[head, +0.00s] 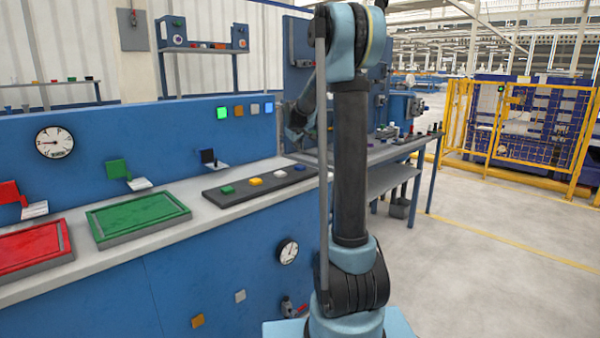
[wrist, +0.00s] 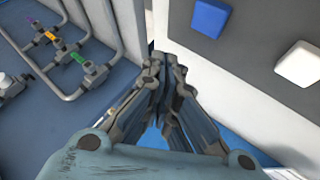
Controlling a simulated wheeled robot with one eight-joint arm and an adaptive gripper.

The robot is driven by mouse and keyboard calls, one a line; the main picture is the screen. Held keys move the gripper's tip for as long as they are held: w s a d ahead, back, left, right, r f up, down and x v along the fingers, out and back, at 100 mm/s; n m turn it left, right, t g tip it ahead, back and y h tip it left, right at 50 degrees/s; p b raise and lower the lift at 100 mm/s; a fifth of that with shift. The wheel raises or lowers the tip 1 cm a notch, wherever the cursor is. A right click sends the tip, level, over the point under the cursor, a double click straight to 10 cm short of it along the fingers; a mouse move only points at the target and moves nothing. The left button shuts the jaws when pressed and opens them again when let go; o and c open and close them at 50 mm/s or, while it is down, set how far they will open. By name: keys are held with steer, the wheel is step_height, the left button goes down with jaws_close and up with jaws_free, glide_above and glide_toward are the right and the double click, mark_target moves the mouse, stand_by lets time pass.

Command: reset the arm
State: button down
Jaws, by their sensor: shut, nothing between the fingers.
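My arm stands upright in the head view, its upper part bent over and down toward the blue bench. My gripper (head: 297,130) hangs there beside the upright link, partly hidden behind it. In the wrist view my gripper (wrist: 166,68) is shut, with its fingers together and nothing held. Its fingertips lie near the edge of the pale bench top (wrist: 178,38). I cannot tell whether they touch it.
A dark strip (head: 210,194) with coloured buttons lies on the bench; a blue button (wrist: 211,17) and a white button (wrist: 299,64) show close by. Pipes with coloured valves (wrist: 94,74) are at left. Green tray (head: 140,243) and red tray (head: 68,239) sit left.

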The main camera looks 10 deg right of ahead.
steer(key=s+d+f+m+g+y, duration=0.15)
steer(key=s+f, duration=0.25)
steer(key=s, duration=1.7)
steer(key=s+d+f+m+g, duration=0.1)
steer(key=s+f+m+g, duration=0.3)
steer(key=s, duration=1.8)
steer(key=s+a+f+g, duration=0.1)
steer(key=s+f, duration=0.8)
steer(key=s, duration=0.4)
steer(key=shift+s+a+f+m, duration=0.2)
steer(key=shift+s+f+m, duration=0.15)
steer(key=shift+f+m, duration=0.1)
steer(key=shift+y, duration=0.25)
